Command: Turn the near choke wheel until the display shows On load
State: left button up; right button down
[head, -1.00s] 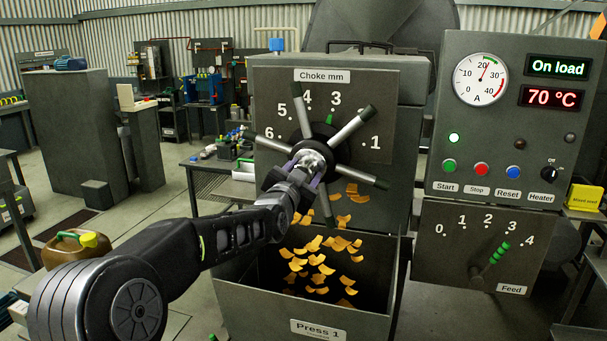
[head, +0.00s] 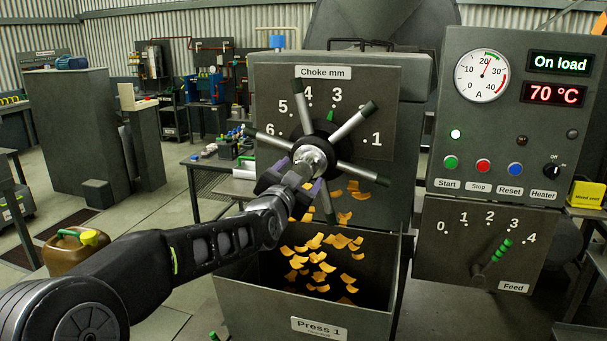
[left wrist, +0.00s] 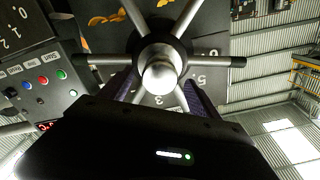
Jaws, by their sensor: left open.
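The near choke wheel (head: 347,124) has a round black hub and several metal spokes with black tips. It stands on the press front under the "Choke mm" label, with a green mark near the 3. The upper display (head: 559,64) reads "On load" in green. My left gripper (head: 303,180) is open, just in front of and below the wheel's silver centre knob, apart from it as far as I can tell. In the left wrist view the knob (left wrist: 160,76) and spokes lie beyond the gripper, whose purple-lined fingers flank the hub. My right gripper is not in view.
The lower display (head: 552,94) reads 70 °C. The gauge (head: 482,76) needle points near 20. Orange flakes lie in and above the open Press 1 bin (head: 318,327). The feed lever (head: 492,258) points near 3.

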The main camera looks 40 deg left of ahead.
pick_arm(q)
jog(key=shift+v, duration=1.95)
